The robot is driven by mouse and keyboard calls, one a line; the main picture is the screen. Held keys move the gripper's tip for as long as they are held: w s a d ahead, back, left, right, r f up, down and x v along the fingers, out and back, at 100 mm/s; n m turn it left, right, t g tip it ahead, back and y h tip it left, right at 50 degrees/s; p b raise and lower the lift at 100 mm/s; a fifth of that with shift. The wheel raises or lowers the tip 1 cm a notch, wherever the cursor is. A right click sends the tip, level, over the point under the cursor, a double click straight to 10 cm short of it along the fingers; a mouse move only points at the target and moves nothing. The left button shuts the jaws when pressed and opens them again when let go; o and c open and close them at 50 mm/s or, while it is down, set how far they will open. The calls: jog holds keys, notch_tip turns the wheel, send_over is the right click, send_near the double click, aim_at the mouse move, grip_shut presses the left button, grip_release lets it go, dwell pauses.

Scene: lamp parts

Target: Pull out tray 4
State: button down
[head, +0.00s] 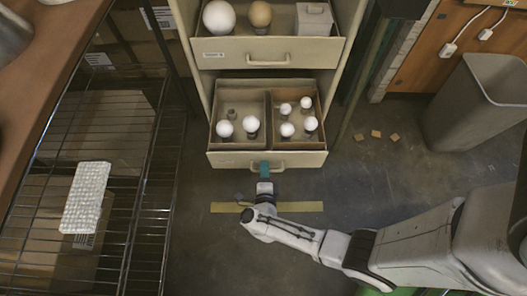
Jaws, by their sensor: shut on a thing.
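A cream cabinet with pull-out trays stands at the top middle of the head view. The lower tray (222,161) is pulled out and shows two compartments with several small white bulbs. A number on its front is too small to read, so I cannot tell whether it is tray 4. My gripper (265,168) is at the middle of this tray's front, shut on its handle (279,168). The fingertips are partly hidden against the handle. The upper tray (225,54) is also out and holds a large white globe, a tan globe and a small box.
A wire rack (110,215) with a white textured block (86,197) stands at the left. A grey bin (470,110) is at the right, with small tan pieces (376,133) on the floor nearby. A yellow floor strip (300,207) lies below the tray. The floor at lower left of my arm is clear.

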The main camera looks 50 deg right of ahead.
jog(key=f+v, duration=0.1)
jog(key=v, duration=0.6)
jog(key=shift+s+a+f, duration=0.25)
jog(key=shift+f, duration=0.05)
jog(key=c, duration=1.3)
grip_release()
jog(key=shift+c, duration=0.2)
jog(key=p+v, duration=0.1)
jog(key=v, duration=1)
jog(key=shift+w, duration=0.1)
